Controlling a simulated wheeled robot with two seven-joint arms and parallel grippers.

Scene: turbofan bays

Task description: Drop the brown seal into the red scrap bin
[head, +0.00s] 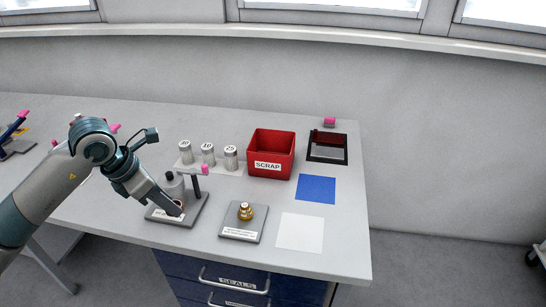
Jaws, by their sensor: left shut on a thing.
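The red scrap bin (257,166), labelled SCRAP, stands open-topped near the back of the bench, right of the middle. My left gripper (177,210) is low over a dark grey stand (193,215) at the left front. It is shut on a small brown thing (180,204) that looks like the brown seal; the fingers hide most of it. The gripper is left of and in front of the bin. My right gripper is not in view.
Several numbered canisters (208,155) stand left of the bin. A brass fitting (245,211) sits on a grey plate (236,234). A blue mat (316,189), a white mat (300,232) and a dark tray (343,148) lie to the right. A pink-topped post (197,184) rises from the stand.

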